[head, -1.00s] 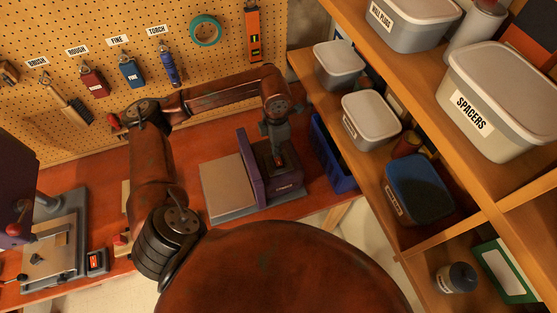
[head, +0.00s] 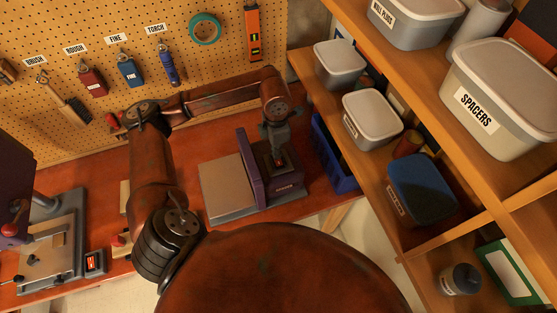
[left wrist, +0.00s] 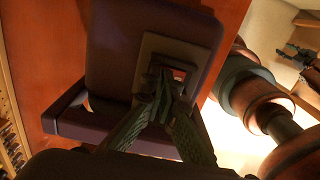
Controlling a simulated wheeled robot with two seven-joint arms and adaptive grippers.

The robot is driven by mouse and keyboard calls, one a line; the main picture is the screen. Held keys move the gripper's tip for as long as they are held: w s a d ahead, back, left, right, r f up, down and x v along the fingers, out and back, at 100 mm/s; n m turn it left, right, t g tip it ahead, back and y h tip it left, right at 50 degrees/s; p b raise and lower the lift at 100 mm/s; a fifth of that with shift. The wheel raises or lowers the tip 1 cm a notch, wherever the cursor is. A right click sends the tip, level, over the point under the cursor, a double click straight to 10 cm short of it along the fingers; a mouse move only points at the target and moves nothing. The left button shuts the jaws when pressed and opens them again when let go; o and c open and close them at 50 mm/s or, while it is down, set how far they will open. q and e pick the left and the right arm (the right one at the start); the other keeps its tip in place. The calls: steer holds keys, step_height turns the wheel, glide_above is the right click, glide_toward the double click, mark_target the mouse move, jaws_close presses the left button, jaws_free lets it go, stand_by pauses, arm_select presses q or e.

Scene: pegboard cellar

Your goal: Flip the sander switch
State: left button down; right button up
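The sander is a purple machine (head: 284,189) with a flat grey-beige plate (head: 228,186) on its left, standing on the red-brown bench. Its small red switch (head: 280,161) is on the upper face of the purple housing. The left wrist view shows the switch (left wrist: 180,74) in a grey-brown surround, partly hidden by my fingers. My left gripper (head: 277,148) points down at the switch. In the left wrist view its fingertips (left wrist: 162,88) are together, with nothing seen between them, right at the switch; whether they touch it I cannot tell.
A blue bin (head: 334,158) stands close right of the sander. Shelving with lidded tubs (head: 371,117) rises farther right. A drill-press-like machine (head: 50,250) stands at the bench's left end. Tools hang on the pegboard (head: 195,80) behind my arm.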

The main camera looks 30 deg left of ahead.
arm_select(q)
steer(key=shift+f, duration=0.2)
steer(key=shift+r, duration=0.1)
steer(key=shift+r+p, duration=1.35)
steer(key=shift+r, duration=2.15)
